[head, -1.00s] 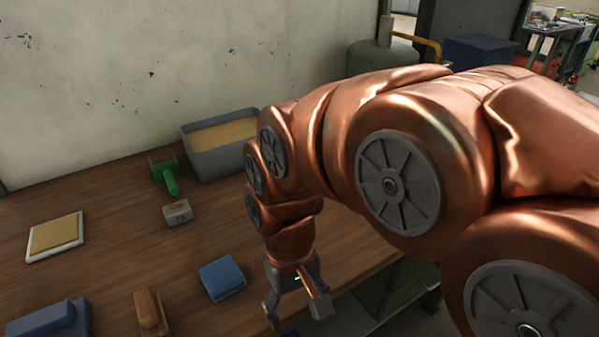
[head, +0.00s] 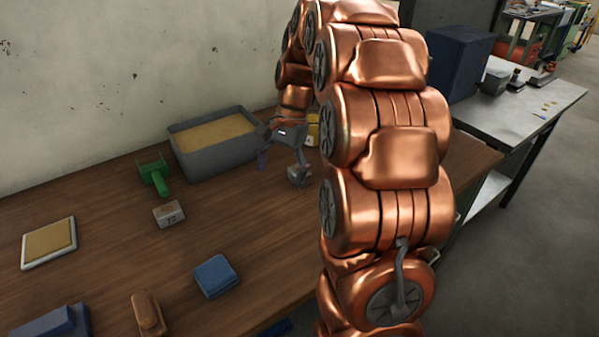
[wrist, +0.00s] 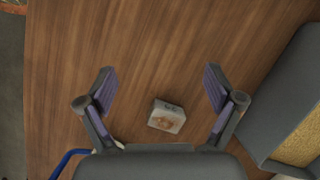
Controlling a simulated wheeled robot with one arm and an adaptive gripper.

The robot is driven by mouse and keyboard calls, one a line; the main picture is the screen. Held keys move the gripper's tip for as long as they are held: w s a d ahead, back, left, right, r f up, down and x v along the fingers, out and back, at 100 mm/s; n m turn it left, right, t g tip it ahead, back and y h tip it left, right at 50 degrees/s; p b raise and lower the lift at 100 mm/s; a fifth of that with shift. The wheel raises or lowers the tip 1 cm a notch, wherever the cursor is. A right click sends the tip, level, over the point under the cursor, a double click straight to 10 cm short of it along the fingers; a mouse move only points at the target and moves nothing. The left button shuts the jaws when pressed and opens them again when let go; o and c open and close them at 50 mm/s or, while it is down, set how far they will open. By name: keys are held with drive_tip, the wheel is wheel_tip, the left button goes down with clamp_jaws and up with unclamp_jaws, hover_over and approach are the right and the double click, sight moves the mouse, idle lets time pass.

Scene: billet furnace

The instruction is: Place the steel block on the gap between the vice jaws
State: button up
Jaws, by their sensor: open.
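A small pale grey block (wrist: 166,116) with brownish marks lies on the wooden table between and beyond my fingers in the wrist view, touching neither. My gripper (wrist: 160,88) is open and empty, pointing down over the table. In the head view my gripper (head: 280,165) is just right of the grey bin. A grey block with dark digits (head: 168,214) lies left of it on the table; I cannot tell whether it is the same block. A green clamp-like thing (head: 154,174) stands behind that block. I cannot make out the vice jaws for certain.
The grey bin (head: 215,165) holds yellowish material; its wall is close to my gripper. A blue block (head: 215,276), a brown block (head: 147,313) and a white-rimmed tray (head: 49,243) are on the table. A metal bench (head: 525,105) with small items stands at the right.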

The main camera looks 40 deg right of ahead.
sight(292, 170)
drive_tip(key=shift+w+d+f+m+t+y+p, duration=0.25)
drive_tip(key=shift+w+d+f+m, duration=0.4)
drive_tip(key=shift+d, duration=1.25)
drive_tip(key=shift+w+d+f+m+t+y+p, duration=0.15)
drive_tip(key=shift+w+d+f+m+p, duration=0.15)
drive_tip(key=shift+w+d+m, duration=1.15)
drive_tip(key=shift+w+d+f+m+t+y+p, duration=0.15)
drive_tip(key=shift+d+f+m+p, duration=0.3)
drive_tip(key=shift+d, duration=1.85)
drive_tip(key=shift+x, duration=0.9)
drive_tip(key=shift+p+x, duration=0.6)
drive_tip(key=shift+x, duration=1.1)
drive_tip(key=shift+w+a+r, duration=0.1)
drive_tip(key=shift+a, duration=0.05)
drive_tip(key=shift+c, duration=0.3)
clamp_jaws()
